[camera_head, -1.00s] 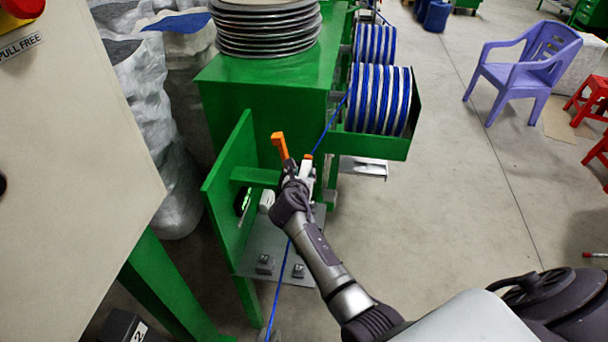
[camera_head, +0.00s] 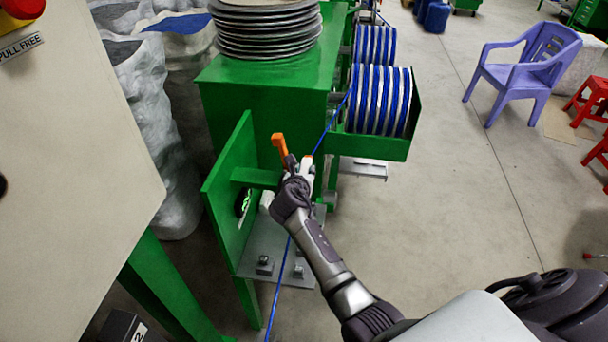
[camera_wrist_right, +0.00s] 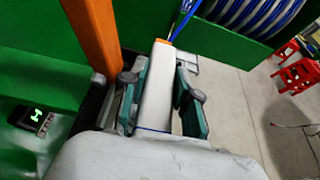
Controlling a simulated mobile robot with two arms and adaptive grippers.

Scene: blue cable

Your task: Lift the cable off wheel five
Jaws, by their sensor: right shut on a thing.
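The blue cable (camera_head: 332,124) runs from the striped spool down to my right gripper (camera_head: 304,174), then on below it to the floor (camera_head: 277,289). In the right wrist view the cable (camera_wrist_right: 184,22) comes down to the orange tip of a white part (camera_wrist_right: 158,85). My right gripper (camera_wrist_right: 160,98) has one finger on each side of this white part and is shut on it. A thin blue line crosses the white part near its lower end. I cannot tell whether the fingers touch the cable. Wheel five cannot be made out clearly. My left gripper is out of view.
An orange post (camera_head: 280,147) stands just left of the right gripper. The green machine frame (camera_head: 228,168) is close on the left. A blue-and-white spool (camera_head: 378,99) is beyond.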

